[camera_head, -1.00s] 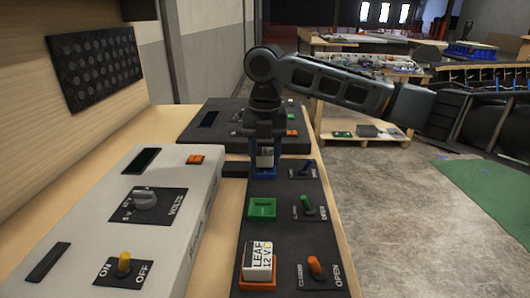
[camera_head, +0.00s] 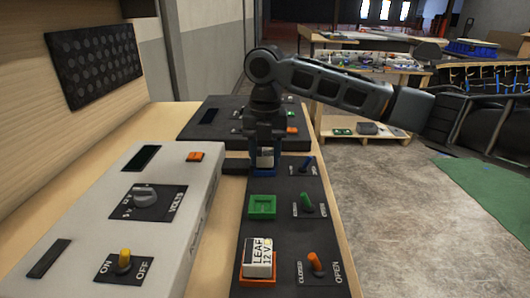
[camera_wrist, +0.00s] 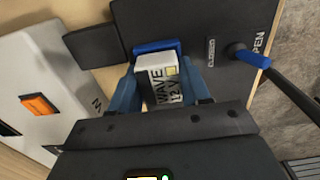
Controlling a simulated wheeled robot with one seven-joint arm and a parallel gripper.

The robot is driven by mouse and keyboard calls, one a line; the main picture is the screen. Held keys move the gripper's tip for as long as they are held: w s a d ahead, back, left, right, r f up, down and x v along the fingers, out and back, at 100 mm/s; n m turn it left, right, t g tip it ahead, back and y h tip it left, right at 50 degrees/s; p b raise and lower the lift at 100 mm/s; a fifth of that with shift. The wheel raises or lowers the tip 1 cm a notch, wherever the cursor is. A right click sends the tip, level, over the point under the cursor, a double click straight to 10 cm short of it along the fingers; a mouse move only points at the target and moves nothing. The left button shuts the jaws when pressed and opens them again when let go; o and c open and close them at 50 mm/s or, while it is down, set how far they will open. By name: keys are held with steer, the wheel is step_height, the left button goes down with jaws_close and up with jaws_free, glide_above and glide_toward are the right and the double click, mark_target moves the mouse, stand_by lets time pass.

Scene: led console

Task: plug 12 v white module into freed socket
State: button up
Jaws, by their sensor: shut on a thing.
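A white module (camera_wrist: 163,82) with "WAVE 12 V" printing and a small yellow square is between the blue fingers of my gripper (camera_wrist: 160,92), which is shut on it. In the head view my gripper (camera_head: 265,160) points down at the far end of the black socket panel (camera_head: 225,262). The blue socket (camera_wrist: 156,46) shows its rim just past the module in the wrist view. The module's lower end is hidden, so I cannot tell whether it is in the socket. The green socket (camera_head: 262,206) is empty. A white "LEAF 12 V" module (camera_head: 258,257) stands in the orange socket (camera_head: 257,282).
Blue (camera_head: 306,164), green (camera_head: 306,202) and orange (camera_head: 316,264) levers stand on the panel's right side. A white console (camera_head: 150,215) with a knob and a yellow switch lies to the left. Another dark console (camera_head: 205,132) is behind.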

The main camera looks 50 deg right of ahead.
steer(key=shift+f, duration=0.15)
stand_by(0.8)
steer(key=o, duration=1.6)
steer(key=shift+r+p, duration=2.95)
steer(key=shift+r, duration=0.55)
